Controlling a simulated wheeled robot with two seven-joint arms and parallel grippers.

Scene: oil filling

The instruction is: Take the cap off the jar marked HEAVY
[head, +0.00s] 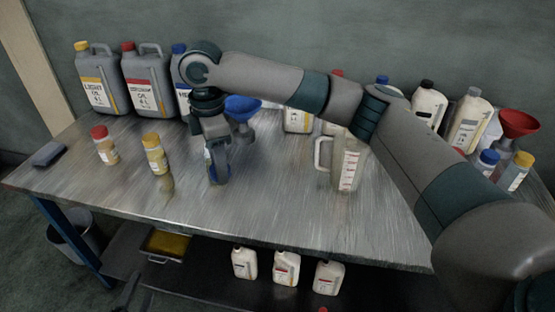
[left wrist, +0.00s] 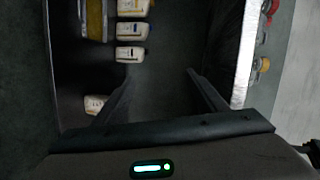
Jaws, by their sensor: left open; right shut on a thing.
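My right gripper (head: 217,176) reaches over the table from the right and points down. It is shut on a small jar, mostly hidden by the fingers; bits of blue and a pale label show between them. I cannot read its label or see its cap clearly. Left of it stand a yellow-capped jar (head: 155,154) and a red-capped jar (head: 104,145), both upright. My left gripper (left wrist: 159,75) is open and empty in the left wrist view, low beside the table; only a dark part of it shows at the bottom of the head view.
Grey cans (head: 100,82) line the back left; my right arm partly covers the blue-capped one. A blue funnel (head: 242,107) stands behind my right gripper. A clear jug (head: 346,168) stands to the right. The front table strip is clear. Bottles (head: 286,268) and a tray (head: 165,257) sit below.

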